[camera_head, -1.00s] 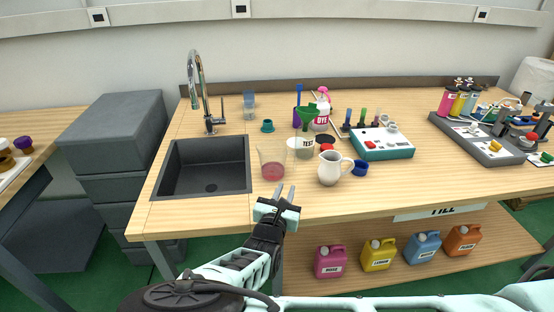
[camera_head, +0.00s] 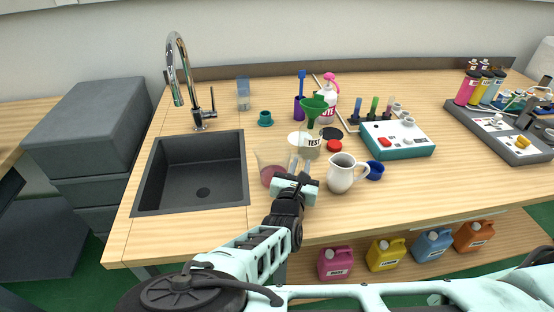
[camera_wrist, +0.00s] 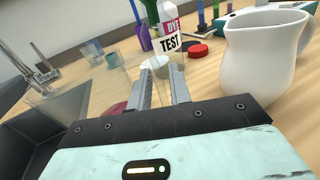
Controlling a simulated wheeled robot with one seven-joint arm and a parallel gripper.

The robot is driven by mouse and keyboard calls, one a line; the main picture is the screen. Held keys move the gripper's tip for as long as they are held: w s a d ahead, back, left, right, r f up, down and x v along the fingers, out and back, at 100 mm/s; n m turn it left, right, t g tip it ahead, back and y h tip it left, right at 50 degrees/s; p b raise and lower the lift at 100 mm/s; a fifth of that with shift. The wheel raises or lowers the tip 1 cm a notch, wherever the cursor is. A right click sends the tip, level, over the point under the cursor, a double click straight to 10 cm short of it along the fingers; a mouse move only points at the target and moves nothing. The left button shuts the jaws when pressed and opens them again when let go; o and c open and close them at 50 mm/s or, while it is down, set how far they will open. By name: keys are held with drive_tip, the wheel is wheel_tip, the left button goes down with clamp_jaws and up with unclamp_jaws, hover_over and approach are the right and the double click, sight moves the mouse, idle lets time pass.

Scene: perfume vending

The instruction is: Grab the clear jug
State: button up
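The clear jug (camera_head: 268,172) is see-through with pink liquid at its bottom. It stands on the wooden counter just right of the sink. My gripper (camera_head: 300,165) is close to its right side in the head view, fingers pointing away from me. In the wrist view, my gripper (camera_wrist: 160,72) has its two fingers apart, with nothing seen held between them. The clear jug (camera_wrist: 117,106) is faint there, on the left and partly behind the left finger. I cannot tell whether finger and jug touch.
A white pitcher (camera_head: 341,178) stands close to the right of my gripper. A container labelled TEST (camera_head: 313,142) is just beyond the fingers. The sink (camera_head: 195,172) is on the left. A teal device (camera_head: 400,139) stands farther right.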

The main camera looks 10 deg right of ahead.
drive_tip(key=shift+w, duration=0.1)
clamp_jaws()
drive_tip(key=shift+r, duration=0.2)
